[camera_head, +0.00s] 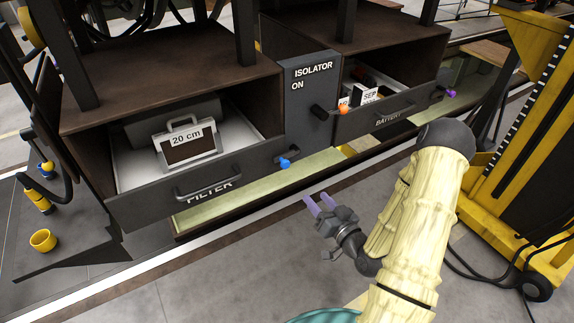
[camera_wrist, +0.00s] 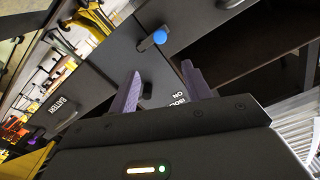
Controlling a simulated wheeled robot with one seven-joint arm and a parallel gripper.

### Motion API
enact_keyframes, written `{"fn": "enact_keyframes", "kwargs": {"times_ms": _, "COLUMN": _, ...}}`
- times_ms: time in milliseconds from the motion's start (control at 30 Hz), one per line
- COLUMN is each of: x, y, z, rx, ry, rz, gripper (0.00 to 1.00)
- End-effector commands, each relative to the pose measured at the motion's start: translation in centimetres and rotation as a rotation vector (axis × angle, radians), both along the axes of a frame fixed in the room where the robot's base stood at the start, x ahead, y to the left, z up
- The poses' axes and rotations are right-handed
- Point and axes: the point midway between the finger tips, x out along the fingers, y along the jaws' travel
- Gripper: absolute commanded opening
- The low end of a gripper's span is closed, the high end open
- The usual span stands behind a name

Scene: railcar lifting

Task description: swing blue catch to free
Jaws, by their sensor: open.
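The blue catch (camera_head: 285,163) is a small blue-tipped knob at the right end of the filter drawer's dark front (camera_head: 150,207). In the wrist view the blue catch (camera_wrist: 160,37) shows as a blue ball on a short dark lever, a little beyond my fingertips. My gripper (camera_head: 317,203) has two purple fingers, spread apart with nothing between them. In the head view it is in front of the drawer, below and right of the catch, apart from it. In the wrist view my gripper (camera_wrist: 160,72) points toward the catch.
The filter drawer is pulled out and holds a case marked 20 cm (camera_head: 188,145). Right of it are the isolator panel (camera_head: 311,85) and the open battery drawer (camera_head: 388,118) with a purple catch (camera_head: 450,93). A yellow lifting machine (camera_head: 530,190) stands at right. A yellow cup (camera_head: 43,240) is at left.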

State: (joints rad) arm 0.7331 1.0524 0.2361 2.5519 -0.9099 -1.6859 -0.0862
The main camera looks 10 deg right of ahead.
Motion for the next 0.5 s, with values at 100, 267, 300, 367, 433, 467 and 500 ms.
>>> {"fn": "enact_keyframes", "kwargs": {"times_ms": 100, "x": 0.5, "y": 0.1, "z": -0.3, "rx": -0.003, "ry": -0.002, "rz": 0.001, "gripper": 0.49}}
{"fn": "enact_keyframes", "kwargs": {"times_ms": 267, "x": 1.4, "y": 0.4, "z": -0.5, "rx": -0.005, "ry": -0.003, "rz": 0.001, "gripper": 0.49}}
{"fn": "enact_keyframes", "kwargs": {"times_ms": 300, "x": 1.6, "y": 0.5, "z": -0.5, "rx": -0.004, "ry": -0.004, "rz": 0.002, "gripper": 0.49}}
{"fn": "enact_keyframes", "kwargs": {"times_ms": 367, "x": 1.9, "y": 0.6, "z": -0.4, "rx": -0.005, "ry": -0.002, "rz": 0.002, "gripper": 0.49}}
{"fn": "enact_keyframes", "kwargs": {"times_ms": 433, "x": 2.2, "y": 0.7, "z": -0.4, "rx": -0.003, "ry": -0.003, "rz": 0.001, "gripper": 0.49}}
{"fn": "enact_keyframes", "kwargs": {"times_ms": 467, "x": 2.3, "y": 0.8, "z": -0.4, "rx": -0.003, "ry": -0.003, "rz": 0.001, "gripper": 0.49}}
{"fn": "enact_keyframes", "kwargs": {"times_ms": 500, "x": 2.5, "y": 0.8, "z": -0.4, "rx": -0.003, "ry": -0.003, "rz": 0.001, "gripper": 0.49}}
